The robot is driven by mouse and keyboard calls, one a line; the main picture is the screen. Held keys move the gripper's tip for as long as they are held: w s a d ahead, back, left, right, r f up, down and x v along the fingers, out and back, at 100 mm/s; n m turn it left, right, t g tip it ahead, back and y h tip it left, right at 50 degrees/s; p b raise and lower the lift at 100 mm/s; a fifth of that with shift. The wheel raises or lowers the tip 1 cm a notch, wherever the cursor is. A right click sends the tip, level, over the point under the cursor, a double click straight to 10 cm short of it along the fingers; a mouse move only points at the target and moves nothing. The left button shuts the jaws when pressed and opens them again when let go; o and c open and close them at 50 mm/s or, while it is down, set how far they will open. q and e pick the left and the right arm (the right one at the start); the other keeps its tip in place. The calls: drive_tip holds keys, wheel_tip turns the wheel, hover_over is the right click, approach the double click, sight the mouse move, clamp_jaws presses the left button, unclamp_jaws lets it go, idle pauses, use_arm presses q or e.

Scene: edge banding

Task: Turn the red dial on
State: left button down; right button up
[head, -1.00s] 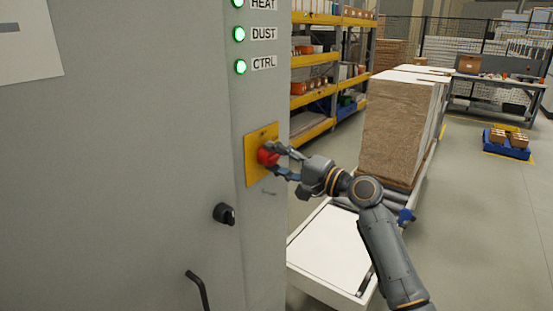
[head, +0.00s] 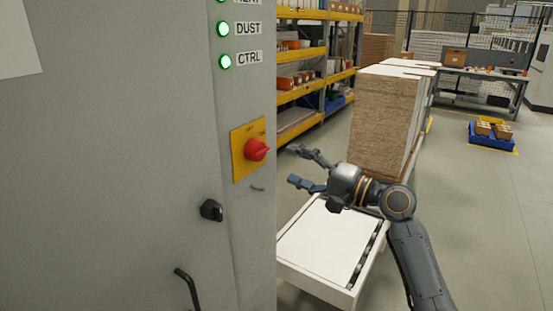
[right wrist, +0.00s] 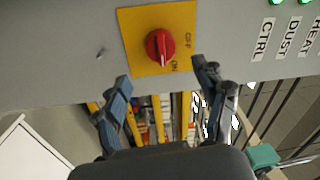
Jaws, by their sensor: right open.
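The red dial (head: 256,150) sits on a yellow plate (head: 238,166) on the side of a grey cabinet. In the right wrist view the dial (right wrist: 160,46) shows a white mark on its handle, pointing toward the ON label (right wrist: 174,66); the OFF label is further up the plate. My right gripper (head: 298,167) is open and empty, a short way right of the dial and not touching it. In the right wrist view its two fingers (right wrist: 160,76) stand apart, below the dial. My left gripper is not in view.
Lit green lamps (head: 224,62) labelled CTRL and DUST are above the plate. A black knob (head: 211,210) and a dark handle (head: 186,288) are lower on the cabinet. A stack of boards (head: 382,125) and a white-topped table (head: 325,245) stand to the right.

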drive_tip(key=shift+v, duration=1.55)
